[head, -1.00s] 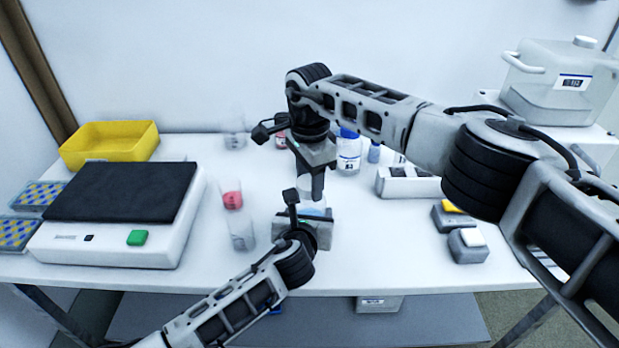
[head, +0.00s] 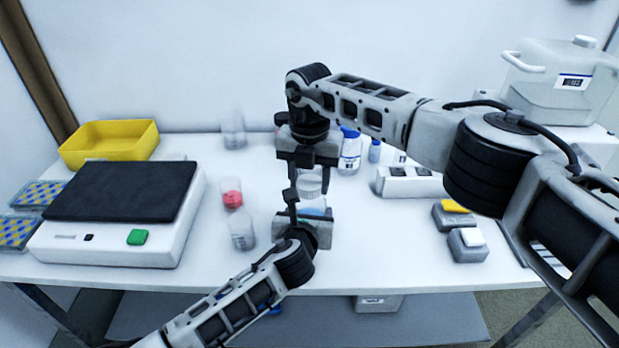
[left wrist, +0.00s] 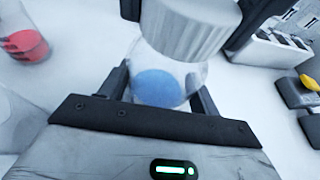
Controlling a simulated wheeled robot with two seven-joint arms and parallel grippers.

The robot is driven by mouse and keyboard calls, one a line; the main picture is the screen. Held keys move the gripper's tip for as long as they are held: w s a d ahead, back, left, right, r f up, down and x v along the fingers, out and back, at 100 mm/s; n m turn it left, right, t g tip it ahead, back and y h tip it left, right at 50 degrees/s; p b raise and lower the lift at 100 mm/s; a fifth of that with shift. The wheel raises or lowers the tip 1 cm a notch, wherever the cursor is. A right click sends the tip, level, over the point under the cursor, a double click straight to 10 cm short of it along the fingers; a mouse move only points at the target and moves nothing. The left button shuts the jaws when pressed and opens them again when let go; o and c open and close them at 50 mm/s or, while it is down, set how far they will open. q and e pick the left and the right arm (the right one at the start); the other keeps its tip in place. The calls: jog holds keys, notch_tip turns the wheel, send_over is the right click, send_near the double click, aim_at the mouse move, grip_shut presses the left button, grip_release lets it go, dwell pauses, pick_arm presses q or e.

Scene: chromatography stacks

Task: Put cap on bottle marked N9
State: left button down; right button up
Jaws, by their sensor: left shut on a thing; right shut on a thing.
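A clear bottle with blue contents (head: 313,211) stands upright near the front middle of the table. My left gripper (head: 303,222) is shut around it from the front. In the left wrist view the bottle (left wrist: 160,85) sits between the left gripper's fingers (left wrist: 162,92). A pale, ribbed cap (head: 309,184) is held by my right gripper (head: 308,172), which points down from above. In the left wrist view the cap (left wrist: 190,28) is at the bottle's top; whether it touches or is seated I cannot tell. No bottle marking is readable.
Left of the bottle stand a clear vessel with red contents (head: 232,199) and a clear vessel (head: 242,237). A balance (head: 160,235) and yellow bin (head: 108,145) are further left. A blue-capped bottle (head: 350,152) is behind; a grey rack (head: 410,182) is right.

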jog(key=o, duration=1.2)
jog(key=shift+c, duration=0.2)
notch_tip(320, 180, up, 12)
pick_arm(q)
jog(key=shift+c, duration=1.3)
grip_release()
